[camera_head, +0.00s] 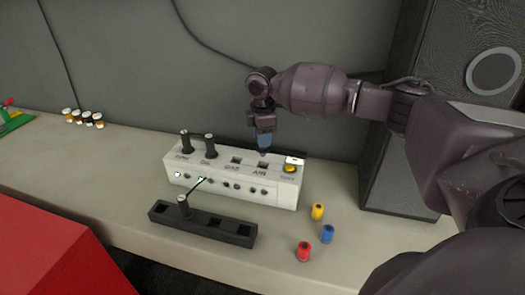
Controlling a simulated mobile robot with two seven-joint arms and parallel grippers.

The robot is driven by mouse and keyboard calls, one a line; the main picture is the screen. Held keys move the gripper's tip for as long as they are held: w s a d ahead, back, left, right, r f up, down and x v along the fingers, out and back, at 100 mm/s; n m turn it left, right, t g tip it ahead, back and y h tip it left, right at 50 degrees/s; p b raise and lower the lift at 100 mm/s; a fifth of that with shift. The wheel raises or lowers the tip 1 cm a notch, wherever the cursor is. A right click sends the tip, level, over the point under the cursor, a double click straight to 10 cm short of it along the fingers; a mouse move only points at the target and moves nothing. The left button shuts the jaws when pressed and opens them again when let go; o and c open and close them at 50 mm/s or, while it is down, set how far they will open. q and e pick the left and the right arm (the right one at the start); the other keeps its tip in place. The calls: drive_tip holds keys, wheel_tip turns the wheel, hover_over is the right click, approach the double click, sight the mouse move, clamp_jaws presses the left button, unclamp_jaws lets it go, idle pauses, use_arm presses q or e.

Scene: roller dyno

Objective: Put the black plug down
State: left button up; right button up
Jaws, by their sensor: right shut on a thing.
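My right gripper (264,138) points down over the right part of the white box (235,187), just above the socket marked AIR. It is shut on a black plug (263,152), which shows only as a small dark piece below the fingertips. I cannot tell whether the plug touches the socket. Two other black plugs stand upright in the box's left sockets (186,142) (210,147). Another stands in the black rack (205,222) in front. My left gripper is not in view.
Yellow (317,212), blue (327,234) and red (303,252) cylinders stand right of the rack on the bench (110,158). Several small jars (82,118) stand at the back left. A dark speaker-like cabinet (395,165) stands at the right. A red block (60,255) is at front left.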

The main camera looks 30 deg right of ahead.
sight(262, 156)
drive_tip(key=shift+f, duration=2.65)
drive_tip(key=shift+f+p, duration=0.35)
drive_tip(key=shift+p, duration=0.05)
drive_tip(key=o, duration=0.8)
drive_tip(key=shift+r, duration=0.1)
drive_tip(key=shift+r+b, duration=0.2)
drive_tip(key=shift+b, duration=0.1)
wheel_tip(262, 156, up, 12)
drive_tip(key=shift+r+b, duration=0.1)
drive_tip(key=shift+b, duration=0.35)
